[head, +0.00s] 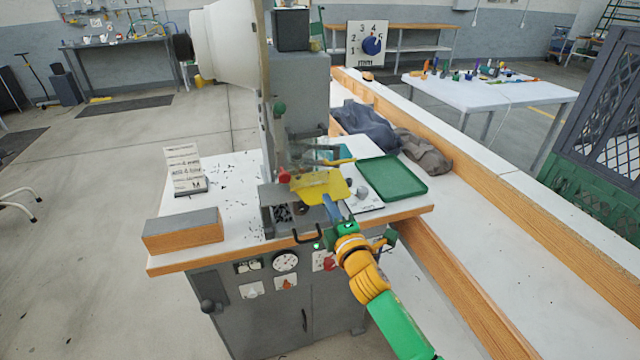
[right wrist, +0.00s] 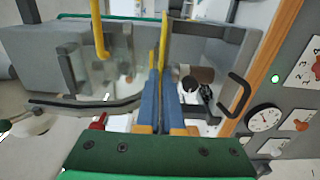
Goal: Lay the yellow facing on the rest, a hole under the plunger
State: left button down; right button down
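The yellow facing (head: 318,187) is a flat, thin sheet at the press, in front of its upright frame. My right gripper (head: 330,203) reaches in from the lower right and is shut on its near edge. In the right wrist view the blue fingers (right wrist: 163,105) are close together, with the facing (right wrist: 164,60) edge-on between them. The facing covers part of the press's working area, so I cannot tell whether it touches the rest or where its holes lie under the plunger. My left gripper is not in view.
A green tray (head: 392,178) lies right of the press, with grey cloth (head: 425,152) behind it. A wood-sided block (head: 183,231) and a sign (head: 184,170) stand on the left. A grey bin (head: 284,214) of dark bits sits just left of my right gripper.

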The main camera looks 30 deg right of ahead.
jog(key=shift+a, duration=0.1)
jog(key=shift+w+a+r, duration=0.1)
jog(key=shift+w+a, duration=0.25)
jog(key=shift+a, duration=0.55)
jog(key=shift+w+a+r, duration=0.1)
jog(key=shift+w+a, duration=0.2)
jog(key=shift+a, duration=0.6)
jog(key=shift+f, duration=0.15)
dwell(0.7)
jog(key=c, duration=1)
grip_release()
